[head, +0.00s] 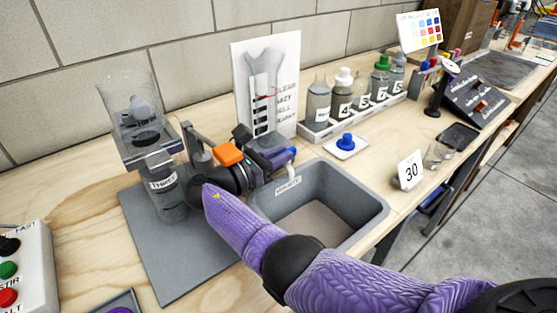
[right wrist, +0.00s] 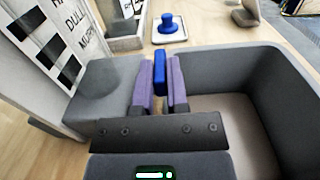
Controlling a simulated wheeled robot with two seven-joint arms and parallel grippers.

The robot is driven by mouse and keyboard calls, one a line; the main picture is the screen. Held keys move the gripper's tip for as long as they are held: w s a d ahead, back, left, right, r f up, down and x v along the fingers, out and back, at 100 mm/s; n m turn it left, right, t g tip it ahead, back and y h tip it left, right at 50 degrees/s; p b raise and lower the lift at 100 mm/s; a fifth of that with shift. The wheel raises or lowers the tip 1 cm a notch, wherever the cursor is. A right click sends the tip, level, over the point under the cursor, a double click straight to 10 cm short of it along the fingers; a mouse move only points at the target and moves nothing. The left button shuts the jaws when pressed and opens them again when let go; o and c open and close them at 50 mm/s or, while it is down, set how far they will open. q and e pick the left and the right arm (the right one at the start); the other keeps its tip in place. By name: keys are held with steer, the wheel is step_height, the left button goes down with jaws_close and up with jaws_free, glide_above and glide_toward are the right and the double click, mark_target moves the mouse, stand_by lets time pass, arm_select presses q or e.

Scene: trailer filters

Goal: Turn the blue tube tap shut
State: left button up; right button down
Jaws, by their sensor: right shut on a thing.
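My right gripper (head: 284,156) is by the left rim of the grey basin, in front of the picture card. In the right wrist view its two purple fingers (right wrist: 160,88) are shut on a narrow upright blue piece, the blue tap handle (right wrist: 159,72). In the head view the gripper hides most of the tap, and I cannot tell how far it is turned. A clear labelled vessel (head: 168,197) stands left of the gripper under a clear upper container (head: 128,98). My left gripper is not in view.
The grey basin (head: 372,206) lies right of my gripper. A blue knobbed piece (head: 346,140) sits on a white plate behind it. Several labelled bottles (head: 342,98) stand in a rack at the back. A "30" card (head: 410,171) stands at the right. A button box (head: 25,265) is front left.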

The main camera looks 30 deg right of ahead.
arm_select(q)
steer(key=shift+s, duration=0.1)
arm_select(e)
steer(key=shift+r, duration=0.1)
steer(key=c, duration=0.6)
jaws_free()
steer(key=shift+c, duration=0.2)
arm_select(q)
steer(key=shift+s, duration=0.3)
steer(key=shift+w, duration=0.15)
